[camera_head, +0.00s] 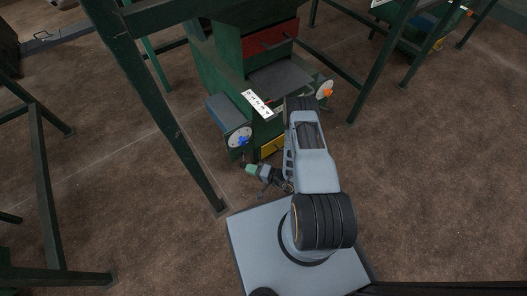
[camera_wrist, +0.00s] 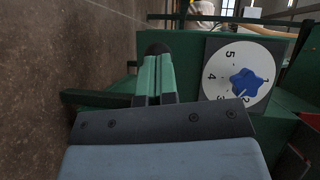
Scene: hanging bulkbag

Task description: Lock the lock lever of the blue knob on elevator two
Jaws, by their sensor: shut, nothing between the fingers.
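The blue knob (camera_head: 243,141) sits on a round pale dial on the left side of the green machine (camera_head: 228,72). In the wrist view the blue knob (camera_wrist: 247,82) is star-shaped, on a white dial (camera_wrist: 222,58) numbered 1 to 5. I cannot make out its lock lever in either view. My gripper (camera_head: 249,168) is just below the knob in the head view. In the wrist view my gripper (camera_wrist: 155,72) has its green fingers together and empty, left of the dial and apart from it.
An orange knob (camera_head: 325,89) on another dial is on the machine's right side. A white label plate (camera_head: 257,103) and a yellow part (camera_head: 272,147) are between the dials. A green frame post (camera_head: 165,110) stands left of the machine. Brown floor is open at right.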

